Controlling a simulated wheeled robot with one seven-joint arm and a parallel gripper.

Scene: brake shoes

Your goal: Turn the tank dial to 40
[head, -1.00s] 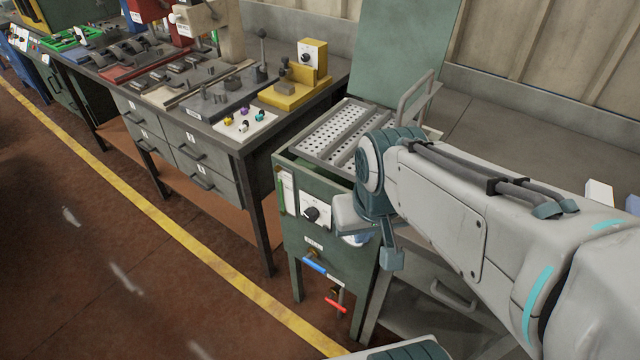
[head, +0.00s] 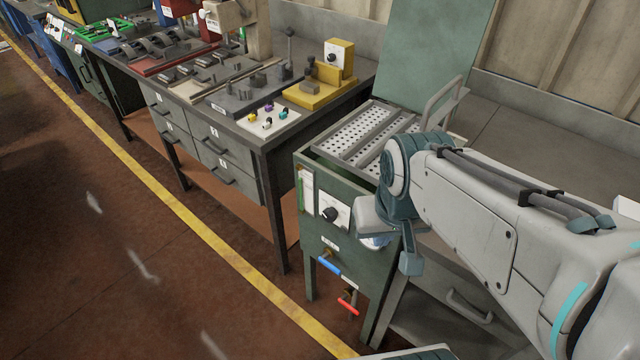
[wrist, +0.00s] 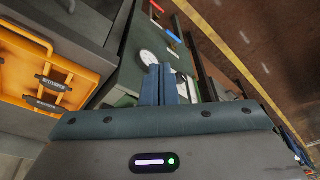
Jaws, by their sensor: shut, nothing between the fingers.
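The tank (head: 340,262) is a green metal box on legs, with a perforated tray in its open top. Its dial (head: 330,213) is a black knob on a white plate on the front face; the setting is too small to read. A white plate (wrist: 187,88), seemingly the dial's, is partly covered by the fingers. A round white gauge (wrist: 148,57) shows beside them.
A blue-handled valve (head: 329,266) and a red-handled one (head: 347,307) stick out low on the tank. A workbench (head: 262,140) with drawers stands to the left. An orange crate (wrist: 45,65) shows in the wrist view. The floor in front is clear.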

